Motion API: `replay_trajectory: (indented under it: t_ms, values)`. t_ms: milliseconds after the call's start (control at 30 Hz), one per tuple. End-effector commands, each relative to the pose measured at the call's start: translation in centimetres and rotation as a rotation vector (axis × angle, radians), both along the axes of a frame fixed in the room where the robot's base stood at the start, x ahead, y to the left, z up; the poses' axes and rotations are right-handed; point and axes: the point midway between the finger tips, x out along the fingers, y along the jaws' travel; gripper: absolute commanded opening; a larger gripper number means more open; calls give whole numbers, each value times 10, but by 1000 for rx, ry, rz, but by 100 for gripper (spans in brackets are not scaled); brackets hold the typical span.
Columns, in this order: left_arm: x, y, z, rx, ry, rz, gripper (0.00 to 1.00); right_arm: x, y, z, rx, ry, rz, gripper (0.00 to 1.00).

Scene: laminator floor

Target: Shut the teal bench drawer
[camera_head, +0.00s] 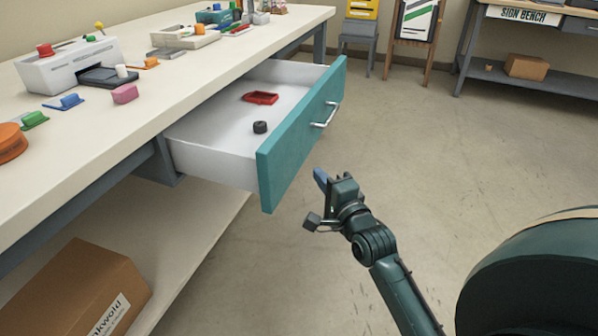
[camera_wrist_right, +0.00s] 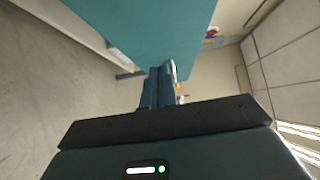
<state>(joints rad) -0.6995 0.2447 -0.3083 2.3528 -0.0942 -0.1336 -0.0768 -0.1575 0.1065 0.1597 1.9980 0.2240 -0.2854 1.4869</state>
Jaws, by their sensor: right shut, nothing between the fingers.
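The teal bench drawer (camera_head: 297,136) hangs well open from under the bench top, in the middle of the head view. Its teal front has a silver bar handle (camera_head: 327,114). Inside its white tray lie a red item (camera_head: 261,98) and a small black round item (camera_head: 260,127). My right gripper (camera_head: 320,177) is shut and empty, in front of the drawer front, near its lower near part. In the right wrist view the teal front (camera_wrist_right: 150,35) fills the upper middle, with the shut fingers (camera_wrist_right: 158,88) pointing at it; I cannot tell whether they touch. My left gripper is not in view.
The bench top (camera_head: 190,70) carries a white machine (camera_head: 70,68) and several small coloured items. A cardboard box (camera_head: 80,285) stands on the shelf below. The floor (camera_head: 430,150) right of the drawer is open; a sign bench (camera_head: 525,15) stands at the back.

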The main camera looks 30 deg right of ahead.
Motion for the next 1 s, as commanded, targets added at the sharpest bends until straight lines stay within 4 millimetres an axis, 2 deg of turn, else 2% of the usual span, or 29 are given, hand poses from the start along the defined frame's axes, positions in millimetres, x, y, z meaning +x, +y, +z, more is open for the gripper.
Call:
replay_trajectory:
  t_ms: [33, 133, 333, 533, 1000]
  values:
    - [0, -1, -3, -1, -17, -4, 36, 12, -1, -1, -2, -3, 0, 0]
    - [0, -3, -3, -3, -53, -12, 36, 31, -3, -1, -2, -3, 0, 0]
    - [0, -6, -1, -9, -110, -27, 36, 51, 17, -2, 1, -1, 1, 0]
    - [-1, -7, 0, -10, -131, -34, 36, 58, 24, -1, -2, 1, 1, 0]
    - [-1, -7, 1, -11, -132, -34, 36, 60, 23, -1, -2, 1, 1, 0]
